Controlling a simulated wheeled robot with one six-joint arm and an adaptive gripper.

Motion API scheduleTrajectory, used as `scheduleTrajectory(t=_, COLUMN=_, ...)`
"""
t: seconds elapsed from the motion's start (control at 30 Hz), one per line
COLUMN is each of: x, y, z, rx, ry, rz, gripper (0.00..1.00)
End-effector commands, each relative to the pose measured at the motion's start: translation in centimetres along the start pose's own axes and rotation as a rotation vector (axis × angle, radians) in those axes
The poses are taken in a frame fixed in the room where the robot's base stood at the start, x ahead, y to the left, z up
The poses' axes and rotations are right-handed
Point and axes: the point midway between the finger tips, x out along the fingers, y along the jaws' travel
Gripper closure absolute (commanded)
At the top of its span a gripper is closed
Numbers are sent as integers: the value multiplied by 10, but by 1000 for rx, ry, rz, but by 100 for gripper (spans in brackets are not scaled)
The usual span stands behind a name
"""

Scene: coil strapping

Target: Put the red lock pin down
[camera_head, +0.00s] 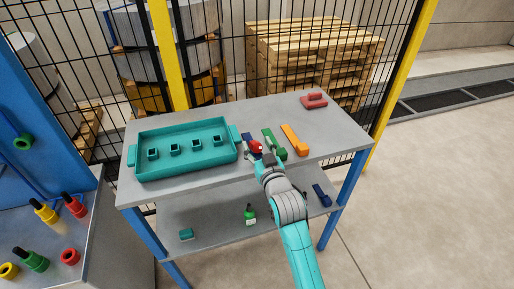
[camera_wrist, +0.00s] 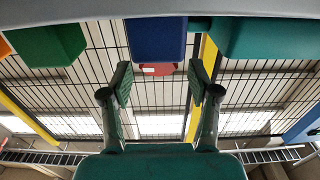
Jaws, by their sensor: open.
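A small red piece (camera_head: 256,147), which looks like the red lock pin, shows right at the tip of my gripper (camera_head: 262,160), by the blue holder (camera_head: 246,137) on the grey table. The wrist view appears upside down. There my gripper (camera_wrist: 160,82) is open, its two fingers apart. A red shape (camera_wrist: 158,69) shows between the fingertips, beside the edge of a blue block (camera_wrist: 157,38).
A teal tray (camera_head: 133,155) with several square sockets stands left on the table (camera_head: 335,140). Green (camera_head: 275,150) and orange (camera_head: 295,140) tools lie right of the blue one. A red U-shaped piece (camera_head: 314,100) lies at the back right. A fence stands behind.

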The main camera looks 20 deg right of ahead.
Motion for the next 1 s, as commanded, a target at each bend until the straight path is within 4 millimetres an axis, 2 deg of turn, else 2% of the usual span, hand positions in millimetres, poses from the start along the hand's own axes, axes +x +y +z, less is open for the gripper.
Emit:
scheduleTrajectory(t=0.3, x=-64, y=0, z=4, rx=0, ry=-6, rz=0, gripper=39)
scheduleTrajectory(t=0.5, x=-95, y=0, z=3, rx=0, ry=-5, rz=0, gripper=39)
scheduleTrajectory(t=0.7, x=-110, y=0, z=2, rx=0, ry=-5, rz=0, gripper=39)
scheduleTrajectory(t=1.0, x=-113, y=0, z=3, rx=0, ry=-5, rz=0, gripper=39)
